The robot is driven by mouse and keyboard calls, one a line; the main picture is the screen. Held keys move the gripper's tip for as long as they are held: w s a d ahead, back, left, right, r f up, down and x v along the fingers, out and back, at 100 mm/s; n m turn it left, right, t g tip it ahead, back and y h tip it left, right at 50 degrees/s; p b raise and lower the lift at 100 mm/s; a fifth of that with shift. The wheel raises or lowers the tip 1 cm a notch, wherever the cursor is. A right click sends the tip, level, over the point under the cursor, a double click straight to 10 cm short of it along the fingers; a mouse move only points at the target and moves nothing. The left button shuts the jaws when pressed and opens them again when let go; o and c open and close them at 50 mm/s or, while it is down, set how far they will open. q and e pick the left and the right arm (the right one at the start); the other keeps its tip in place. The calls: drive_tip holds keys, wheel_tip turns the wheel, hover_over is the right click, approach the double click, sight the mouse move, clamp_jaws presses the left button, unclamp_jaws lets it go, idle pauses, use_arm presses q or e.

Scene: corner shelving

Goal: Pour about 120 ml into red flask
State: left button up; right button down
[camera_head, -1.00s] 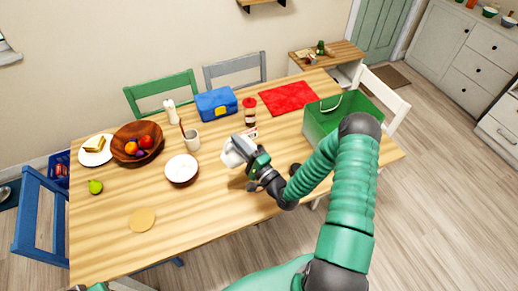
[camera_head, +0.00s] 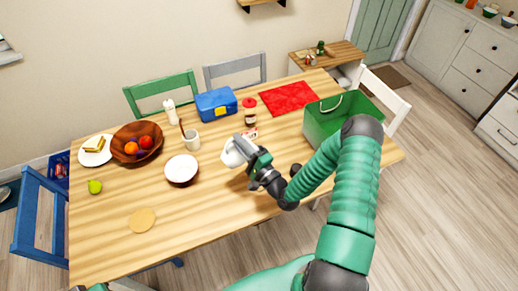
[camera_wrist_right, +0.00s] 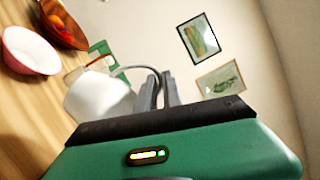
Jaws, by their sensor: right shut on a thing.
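My right gripper (camera_head: 256,163) is shut on the handle of a white jug (camera_head: 233,152). It holds the jug over the middle of the table, to the right of a white bowl (camera_head: 181,169). The right wrist view also shows the white jug (camera_wrist_right: 98,99) beside the fingers (camera_wrist_right: 158,88). I cannot tell what is inside the jug. A container with a red top and dark body (camera_head: 250,114) stands beyond the jug, apart from it. It is the only flask-like red thing I see. My left gripper is out of view.
A white mug (camera_head: 192,141), blue box (camera_head: 216,103), white bottle (camera_head: 170,112), fruit bowl (camera_head: 137,144) and green crate (camera_head: 325,122) stand around the jug. A red cloth (camera_head: 287,97) lies at the back.

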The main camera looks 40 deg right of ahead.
drive_tip(key=shift+s+d+r+m+h+p, duration=0.15)
drive_tip(key=shift+d+r+m+h, duration=0.2)
drive_tip(key=shift+d+m, duration=0.5)
drive_tip(key=shift+s+d+r+m+h+p, duration=0.15)
drive_tip(key=shift+d+r+m, duration=0.35)
drive_tip(key=shift+m, duration=0.65)
idle(4.2)
drive_tip(key=a+n, duration=0.1)
drive_tip(key=a+n+y, duration=0.1)
drive_tip(key=n, duration=0.1)
drive_tip(key=a+f+n, duration=0.1)
drive_tip(key=shift+w+a+f+n+y, duration=0.1)
drive_tip(key=shift+w+a+n+y, duration=0.2)
drive_tip(key=shift+n+y, duration=0.1)
drive_tip(key=shift+w+a+f+n+g, duration=0.2)
drive_tip(key=shift+a+f+n+g, duration=0.2)
drive_tip(key=shift+n, duration=0.4)
drive_tip(key=shift+a+f+n+y+b, duration=0.3)
drive_tip(key=shift+a+f+n+b, duration=0.05)
drive_tip(key=shift+n, duration=0.35)
